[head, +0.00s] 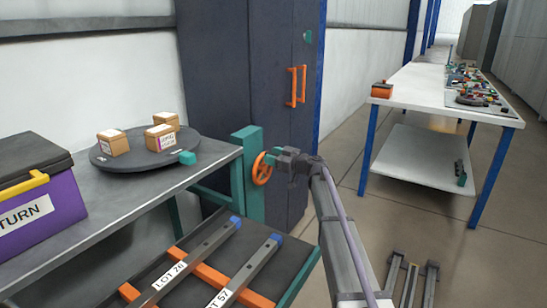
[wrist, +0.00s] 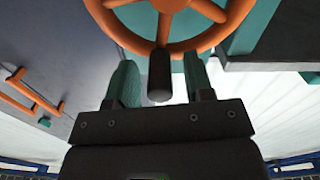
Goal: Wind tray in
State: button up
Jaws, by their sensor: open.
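An orange handwheel (head: 262,168) is mounted on a teal post (head: 247,150) at the right end of the grey bench. In the wrist view the handwheel (wrist: 205,38) fills the top, with a dark crank knob (wrist: 160,75) sticking out from its rim. My gripper (head: 275,160) is at the wheel. In the wrist view my gripper (wrist: 162,75) is open, its teal fingers on either side of the knob with visible gaps. A dark tray (head: 185,262) with orange crossbars and grey bars labelled LOT lies below the bench level.
A turntable (head: 140,160) with small boxes and a purple RETURN bin (head: 40,210) stand on the bench (head: 90,225). A dark cabinet (head: 240,70) with orange handles is behind the wheel. A white table (head: 425,88) with small parts is at right, with open floor before it.

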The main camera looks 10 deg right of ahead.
jog(key=shift+c, duration=0.3)
grip_shut()
jog(key=shift+w+a, duration=0.1)
